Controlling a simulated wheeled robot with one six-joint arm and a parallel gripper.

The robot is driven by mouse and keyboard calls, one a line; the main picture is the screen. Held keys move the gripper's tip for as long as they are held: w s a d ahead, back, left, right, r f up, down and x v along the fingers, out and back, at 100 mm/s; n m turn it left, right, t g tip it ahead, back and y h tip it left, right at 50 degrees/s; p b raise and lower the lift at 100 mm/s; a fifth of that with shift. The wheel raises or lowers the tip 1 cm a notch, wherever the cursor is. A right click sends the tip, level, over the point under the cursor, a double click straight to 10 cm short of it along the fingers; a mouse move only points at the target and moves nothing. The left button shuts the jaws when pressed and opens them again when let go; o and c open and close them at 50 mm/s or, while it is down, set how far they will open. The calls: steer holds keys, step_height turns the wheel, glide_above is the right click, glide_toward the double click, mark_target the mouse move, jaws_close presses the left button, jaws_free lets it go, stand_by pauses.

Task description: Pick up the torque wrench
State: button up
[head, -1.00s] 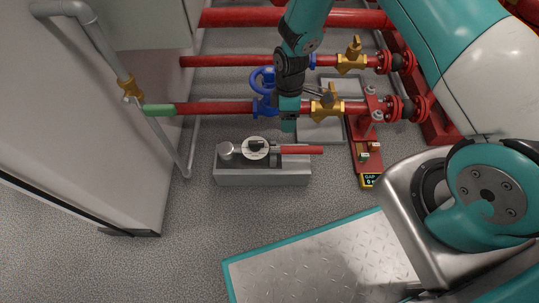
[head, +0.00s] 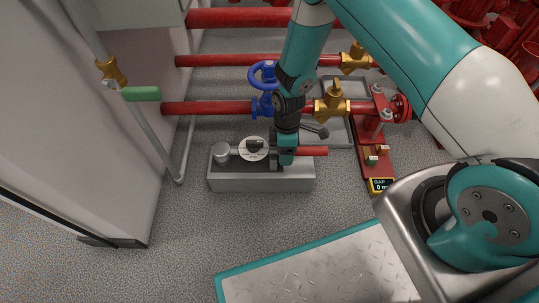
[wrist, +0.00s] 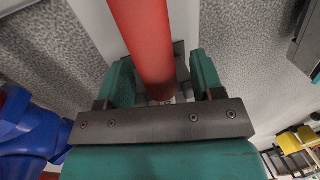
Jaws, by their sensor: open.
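The torque wrench lies across a grey block-shaped stand (head: 262,184), with a round grey head at its left, a pale dial (head: 253,149) and a red handle (head: 316,151) pointing right. My gripper (head: 286,160) is down over the wrench, just right of the dial, and hides part of its shaft. In the wrist view, the red handle (wrist: 145,35) runs between the two teal fingers of my gripper (wrist: 163,80). The fingers are open, one on each side, with a visible gap beside the handle.
Red pipes (head: 220,108) cross behind the stand, with a blue handwheel valve (head: 263,78) and a brass valve (head: 333,103) close to my arm. Floor in front of the stand is clear.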

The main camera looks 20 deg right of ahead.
steer(key=shift+s+a+f+b, duration=0.1)
steer(key=shift+f+b, duration=0.05)
steer(key=shift+f, duration=0.4)
steer(key=shift+s+f+b, duration=0.1)
steer(key=shift+f+b, duration=0.05)
steer(key=shift+f, duration=0.4)
steer(key=shift+r, duration=0.1)
jaws_close()
steer(key=shift+r, duration=0.15)
step_height(320, 180, up, 20)
steer(key=p, duration=1.1)
